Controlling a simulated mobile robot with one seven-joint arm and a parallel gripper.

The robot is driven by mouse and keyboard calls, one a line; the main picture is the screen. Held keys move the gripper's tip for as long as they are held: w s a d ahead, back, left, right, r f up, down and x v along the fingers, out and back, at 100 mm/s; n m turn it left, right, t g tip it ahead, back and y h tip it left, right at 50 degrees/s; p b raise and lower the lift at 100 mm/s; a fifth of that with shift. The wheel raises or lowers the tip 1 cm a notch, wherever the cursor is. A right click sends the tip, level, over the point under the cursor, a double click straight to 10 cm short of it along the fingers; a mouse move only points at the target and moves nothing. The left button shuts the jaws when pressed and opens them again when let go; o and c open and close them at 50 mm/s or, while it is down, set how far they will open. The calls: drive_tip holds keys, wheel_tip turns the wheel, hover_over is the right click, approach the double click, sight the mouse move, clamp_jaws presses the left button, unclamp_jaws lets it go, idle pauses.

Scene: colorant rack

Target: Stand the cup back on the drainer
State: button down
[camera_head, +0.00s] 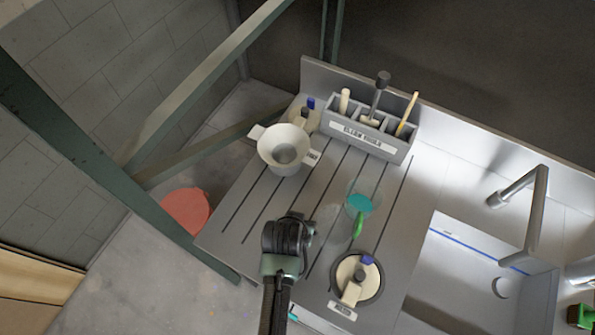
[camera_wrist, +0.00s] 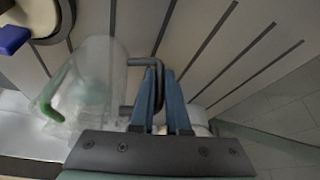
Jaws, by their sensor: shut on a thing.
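My gripper (camera_wrist: 160,75) is shut on that handle; in the head view my gripper (camera_head: 305,232) is left of the cup. The grooved grey drainer (camera_head: 240,215) lies below them. Whether the cup touches the drainer, and its exact tilt, I cannot tell.
A white two-handled vessel (camera_head: 268,144) and a grey tool rack (camera_head: 365,139) stand at the back. A round lidded container with a blue tab (camera_head: 356,272) stands near the front right of the drainer. The sink (camera_head: 465,270) is to the right.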

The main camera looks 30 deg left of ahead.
drive_tip(key=c, duration=0.9)
unclamp_jaws()
drive_tip(key=shift+f, duration=0.1)
drive_tip(key=shift+r, duration=0.25)
drive_tip(key=a+v, duration=0.1)
drive_tip(key=v, duration=1.1)
drive_tip(key=w+d+r+t+y, duration=0.1)
drive_tip(key=w+r+t, duration=0.6)
drive_tip(key=w+r, duration=0.8)
drive_tip(key=w+d+r+m+t, duration=0.1)
drive_tip(key=d+r+t, duration=0.15)
drive_tip(key=r, duration=0.65)
drive_tip(key=w+d+r+t, duration=0.1)
drive_tip(key=r+t, duration=0.2)
drive_tip(key=r, duration=0.7)
drive_tip(key=s+d+r+t, duration=0.2)
drive_tip(key=s+r+t, duration=0.1)
drive_tip(key=r, duration=0.6)
drive_tip(key=s+d+r+m+t+h, duration=0.1)
drive_tip(key=s+d+r+t, duration=0.2)
drive_tip(key=r, duration=0.7)
drive_tip(key=s+d+r+t+h, duration=0.1)
drive_tip(key=s+d+r+t, duration=0.2)
drive_tip(key=r, duration=0.7)
drive_tip(key=shift+s+r+t, duration=0.2)
drive_tip(key=shift+s+t, duration=0.5)
drive_tip(key=shift+t, duration=0.05)
